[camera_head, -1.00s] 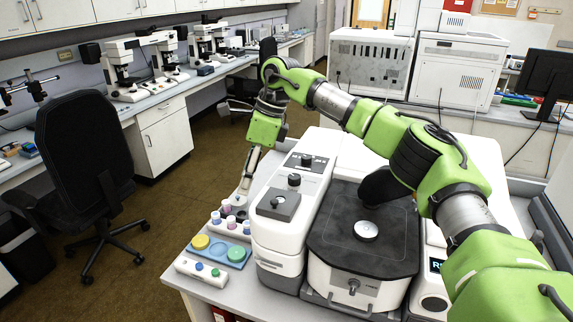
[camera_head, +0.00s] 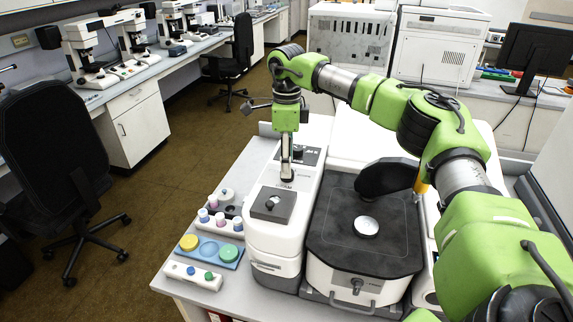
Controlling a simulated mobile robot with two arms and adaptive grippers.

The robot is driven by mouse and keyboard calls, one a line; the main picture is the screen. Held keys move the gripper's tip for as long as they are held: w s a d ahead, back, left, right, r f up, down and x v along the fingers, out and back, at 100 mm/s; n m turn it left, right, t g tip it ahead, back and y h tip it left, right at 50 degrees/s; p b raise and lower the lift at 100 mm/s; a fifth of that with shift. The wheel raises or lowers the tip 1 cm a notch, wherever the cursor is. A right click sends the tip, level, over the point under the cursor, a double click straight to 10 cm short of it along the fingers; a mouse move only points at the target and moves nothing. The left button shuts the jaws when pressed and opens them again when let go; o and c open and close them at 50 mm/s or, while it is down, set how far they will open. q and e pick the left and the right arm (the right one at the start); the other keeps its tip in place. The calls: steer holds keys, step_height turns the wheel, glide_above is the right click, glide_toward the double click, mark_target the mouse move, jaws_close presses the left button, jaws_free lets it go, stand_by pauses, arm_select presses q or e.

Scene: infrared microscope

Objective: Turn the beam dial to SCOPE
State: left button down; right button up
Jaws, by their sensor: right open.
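My right gripper (camera_head: 287,177) reaches down over the top of the white microscope unit (camera_head: 274,236), pointing downward with its jaws open. It is at the place of a small dark knob that stands between the black panel and the grey block; the fingers now hide that knob, and I cannot tell whether they touch it. The black panel (camera_head: 309,155) behind the gripper carries another dark knob (camera_head: 298,151), partly beside the fingers. No dial lettering is legible, so the dial setting cannot be read. My left gripper is not in view.
A grey block (camera_head: 273,204) sits in front of the gripper on the same unit. The dark stage (camera_head: 340,237) with a round silver disc (camera_head: 366,227) is to the right. A blue tray (camera_head: 213,255) and racks of small coloured-cap vials stand left on the bench.

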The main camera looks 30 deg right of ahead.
steer(key=shift+s+f, duration=0.15)
steer(key=shift+f, duration=1.1)
steer(key=shift+c, duration=1)
steer(key=c, duration=0.9)
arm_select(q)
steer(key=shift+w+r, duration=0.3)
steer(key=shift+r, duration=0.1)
